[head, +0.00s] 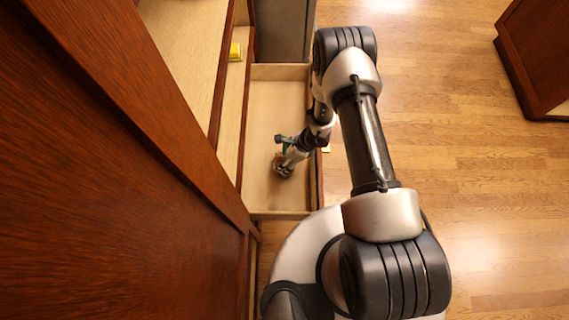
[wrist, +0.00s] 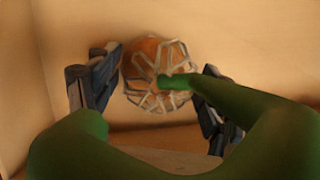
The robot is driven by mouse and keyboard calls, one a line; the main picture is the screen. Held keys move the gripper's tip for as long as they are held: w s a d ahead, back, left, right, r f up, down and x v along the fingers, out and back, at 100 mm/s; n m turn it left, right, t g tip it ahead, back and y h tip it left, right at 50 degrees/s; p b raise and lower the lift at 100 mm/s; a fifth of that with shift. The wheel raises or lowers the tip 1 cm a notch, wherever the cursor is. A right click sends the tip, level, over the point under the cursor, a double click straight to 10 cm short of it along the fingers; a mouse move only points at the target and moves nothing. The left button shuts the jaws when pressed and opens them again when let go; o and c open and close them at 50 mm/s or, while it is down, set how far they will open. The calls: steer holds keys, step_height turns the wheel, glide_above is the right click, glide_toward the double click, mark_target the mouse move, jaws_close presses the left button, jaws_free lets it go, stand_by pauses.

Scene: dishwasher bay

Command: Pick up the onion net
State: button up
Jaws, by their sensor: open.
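The onion net (wrist: 150,72) is a round orange-brown bundle with pale netting. It lies on the floor of an open drawer (head: 267,100). My gripper (wrist: 158,95) is open, with one dark finger on either side of the net in the wrist view. In the head view my gripper (head: 286,165) reaches down into the drawer and partly covers the onion net (head: 279,168). Green parts cross the front of the wrist view and hide some of the net's lower right. I cannot tell whether the fingers touch the net.
The drawer's walls stand around my gripper. A yellow item (head: 235,52) sits on the light surface left of the drawer. A wooden cabinet (head: 540,60) stands at the upper right. The wooden floor (head: 460,150) between is clear.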

steer(key=shift+c, duration=0.4)
jaws_close()
stand_by(0.4)
steer(key=shift+r, duration=0.1)
